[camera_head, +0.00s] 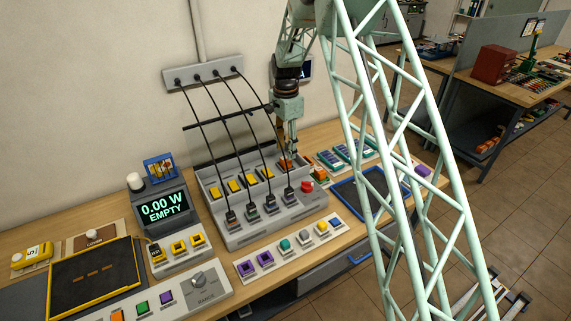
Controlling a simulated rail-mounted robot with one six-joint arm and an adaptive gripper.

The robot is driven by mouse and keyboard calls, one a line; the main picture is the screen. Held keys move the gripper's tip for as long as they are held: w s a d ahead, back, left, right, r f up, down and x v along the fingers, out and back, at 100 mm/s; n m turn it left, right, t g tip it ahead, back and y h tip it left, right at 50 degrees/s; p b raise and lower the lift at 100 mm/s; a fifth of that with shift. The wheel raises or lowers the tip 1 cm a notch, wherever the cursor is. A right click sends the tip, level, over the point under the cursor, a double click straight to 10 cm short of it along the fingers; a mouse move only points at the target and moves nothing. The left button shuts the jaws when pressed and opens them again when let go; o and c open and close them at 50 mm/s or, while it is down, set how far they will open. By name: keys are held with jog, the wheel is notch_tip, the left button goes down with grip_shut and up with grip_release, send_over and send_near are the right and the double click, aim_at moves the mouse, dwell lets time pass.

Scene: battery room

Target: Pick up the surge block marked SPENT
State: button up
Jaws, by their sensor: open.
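My gripper (291,152) points down over the back right of the grey console (275,226) and looks open. An orange block (286,165) lies just below its fingertips. I cannot tell whether they touch it or stand around it. Several yellow blocks (236,186) sit in a row to its left on the same console. I can read no SPENT mark on any block at this size, so I cannot tell which surge block bears it.
Black cables run from a wall box (203,74) down to plugs (231,216) on the console, close to my gripper. A red button (307,186) stands at the console's right. A display (162,208) reads "0.00 W EMPTY". A blue-rimmed tray (358,194) lies right.

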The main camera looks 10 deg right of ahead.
aim_at(286, 159)
jog(key=shift+f, duration=0.6)
jog(key=shift+f, duration=0.1)
jog(key=shift+w+f+p, duration=0.15)
jog(key=shift+f+p, duration=0.2)
jog(key=shift+f, duration=2.15)
jog(key=shift+c, duration=0.4)
jog(key=c, duration=0.9)
jog(key=shift+r, duration=0.15)
jog(key=shift+r+b, duration=0.35)
jog(key=shift+r, duration=4.5)
